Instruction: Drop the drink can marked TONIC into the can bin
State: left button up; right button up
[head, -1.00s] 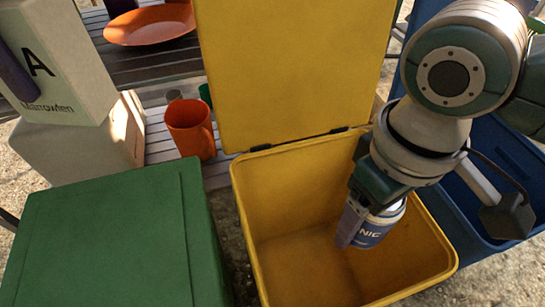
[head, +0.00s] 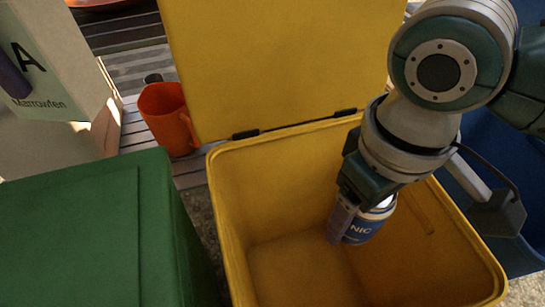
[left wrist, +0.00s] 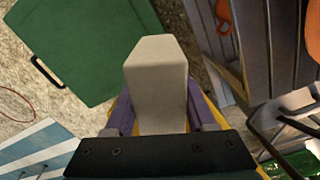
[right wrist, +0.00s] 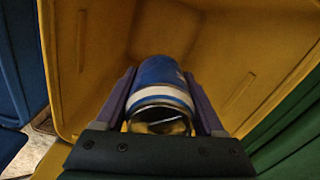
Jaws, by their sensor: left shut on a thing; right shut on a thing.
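The blue and white can (head: 365,226), with the letters "NIC" showing, is in my right gripper (head: 345,215), which is shut on it. The can is over or within the mouth of the open yellow bin (head: 232,225), above its floor. In the right wrist view the can (right wrist: 160,85) sits between both fingers, with yellow walls (right wrist: 225,35) around. My left gripper (left wrist: 157,115) is shut on a pale carton (left wrist: 157,65). In the head view this carton (head: 60,60) shows a letter "A" at the left edge, with one purple finger on it.
The bin's yellow lid (head: 280,60) stands up at the back. A closed green bin (head: 80,235) is on the left and a blue bin (head: 475,150) on the right. An orange mug (head: 167,118) stands on a slatted surface behind.

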pick_arm(q)
jog(key=shift+f, duration=0.2)
pick_arm(e)
jog(key=shift+f, duration=0.15)
jog(key=o, duration=1.3)
pick_arm(q)
notch_tip(320, 180, up, 8)
jog(key=p, duration=0.8)
jog(key=shift+r, duration=0.1)
pick_arm(e)
notch_tip(320, 180, up, 11)
pick_arm(q)
jog(key=shift+r+p, duration=0.25)
jog(key=shift+p, duration=0.15)
pick_arm(e)
jog(key=shift+r, duration=0.5)
